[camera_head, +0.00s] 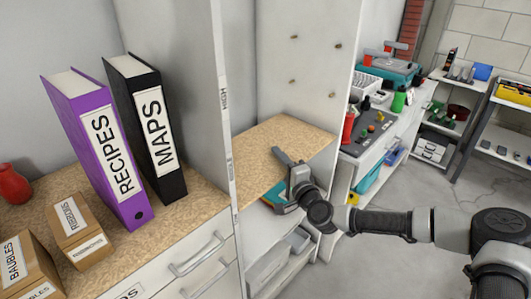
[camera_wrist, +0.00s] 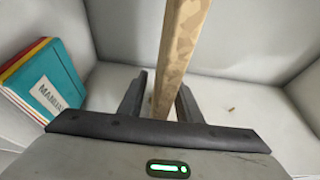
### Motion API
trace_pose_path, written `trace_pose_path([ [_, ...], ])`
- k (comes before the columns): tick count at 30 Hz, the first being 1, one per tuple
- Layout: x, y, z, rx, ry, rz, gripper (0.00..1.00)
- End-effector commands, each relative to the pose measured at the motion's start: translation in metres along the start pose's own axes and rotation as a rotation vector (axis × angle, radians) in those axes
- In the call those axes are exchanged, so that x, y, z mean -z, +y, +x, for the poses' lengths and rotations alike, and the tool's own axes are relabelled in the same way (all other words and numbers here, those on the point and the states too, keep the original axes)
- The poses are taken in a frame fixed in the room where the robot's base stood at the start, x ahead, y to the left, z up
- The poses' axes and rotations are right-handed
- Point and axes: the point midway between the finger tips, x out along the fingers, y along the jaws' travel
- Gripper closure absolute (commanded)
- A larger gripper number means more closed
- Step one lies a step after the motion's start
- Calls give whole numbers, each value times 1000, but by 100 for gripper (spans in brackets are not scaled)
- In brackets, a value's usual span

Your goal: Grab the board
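The board (camera_head: 268,160) is a speckled tan shelf panel lying flat between two white uprights in the camera_head view. In the camera_wrist view the board (camera_wrist: 177,50) is seen edge-on and runs between my fingers. In the camera_wrist view my gripper (camera_wrist: 161,97) is open, a finger on either side of the board, with gaps showing between the fingers and the board.
Teal, red and yellow folders (camera_wrist: 45,82) stand at the left in the compartment. Purple RECIPES (camera_head: 100,150) and black MAPS (camera_head: 147,130) binders and small boxes (camera_head: 80,230) stand on the left counter. A cluttered workbench (camera_head: 372,130) is to the right. Grey floor is clear beyond my arm.

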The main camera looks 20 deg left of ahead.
Motion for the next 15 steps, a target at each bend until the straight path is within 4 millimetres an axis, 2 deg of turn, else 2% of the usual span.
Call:
trace_pose_path([
  [8,0,0,5,0,0,1,69],
  [13,0,0,4,0,0,1,96],
  [14,0,0,4,0,0,1,100],
  [15,0,0,4,0,0,1,100],
])
